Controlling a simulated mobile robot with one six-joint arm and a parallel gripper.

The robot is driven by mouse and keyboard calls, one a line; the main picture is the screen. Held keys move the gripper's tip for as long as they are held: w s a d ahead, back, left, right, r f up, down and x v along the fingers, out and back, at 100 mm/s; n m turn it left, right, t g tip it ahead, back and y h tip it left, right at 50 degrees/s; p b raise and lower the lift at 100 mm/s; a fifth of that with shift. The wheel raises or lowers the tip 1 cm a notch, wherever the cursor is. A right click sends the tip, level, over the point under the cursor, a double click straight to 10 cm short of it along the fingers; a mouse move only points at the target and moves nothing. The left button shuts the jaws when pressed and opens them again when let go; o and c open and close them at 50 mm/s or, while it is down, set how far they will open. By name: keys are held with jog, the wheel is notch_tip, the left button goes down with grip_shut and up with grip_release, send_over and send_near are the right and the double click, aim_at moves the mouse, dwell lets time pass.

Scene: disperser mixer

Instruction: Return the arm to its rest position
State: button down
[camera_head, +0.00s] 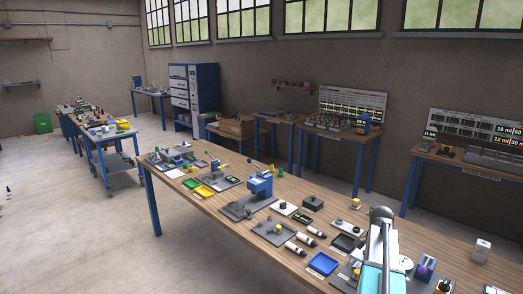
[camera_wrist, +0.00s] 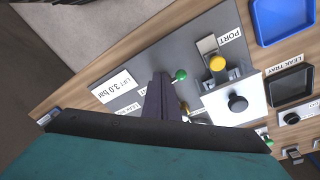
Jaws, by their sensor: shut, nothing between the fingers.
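My arm (camera_head: 382,250), white, grey and teal, stands at the lower right of the head view, over the near part of the long wooden bench. Its gripper end cannot be made out there. In the wrist view my gripper (camera_wrist: 160,98) shows as dark fingers pressed together, shut and empty. It is above a grey plate (camera_wrist: 125,62) with labels reading "LIFT 3.0 bar" and "PORT". A green knob (camera_wrist: 180,75) shows right beside the fingers. I cannot tell whether they touch it. The teal and black wrist body hides the lower part of that view.
A white block with a black knob (camera_wrist: 237,103) and a yellow knob (camera_wrist: 217,63) lie right of the fingers. A blue tray (camera_wrist: 285,18) and the black leak tray (camera_wrist: 291,88) are further right. The bench (camera_head: 222,213) carries several fixtures; open floor (camera_head: 90,235) lies to its left.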

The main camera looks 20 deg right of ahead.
jog(key=w+a+f+n, duration=0.3)
jog(key=w+a+n, duration=0.1)
jog(key=a, duration=0.4)
jog(key=w+a+f+n+t, duration=0.1)
jog(key=w+a+f+n, duration=0.25)
jog(key=a, duration=0.55)
jog(key=w+a+f+n, duration=0.3)
jog(key=w+a+f, duration=0.1)
jog(key=a, duration=0.4)
jog(key=s+a+f+n, duration=0.1)
jog(key=a+f+n, duration=0.25)
jog(key=a, duration=0.55)
jog(key=s+a+f+n+y, duration=0.15)
jog(key=a+n, duration=0.25)
jog(key=a, duration=0.4)
jog(key=a+f+n, duration=0.3)
jog(key=a+n, duration=0.1)
jog(key=a, duration=0.5)
jog(key=s+f+g+b, duration=0.5)
jog(key=s+f+b, duration=0.7)
jog(key=s+f, duration=1.4)
jog(key=shift+d+f+g, duration=0.2)
jog(key=shift+f+g, duration=0.1)
jog(key=shift+f, duration=1.6)
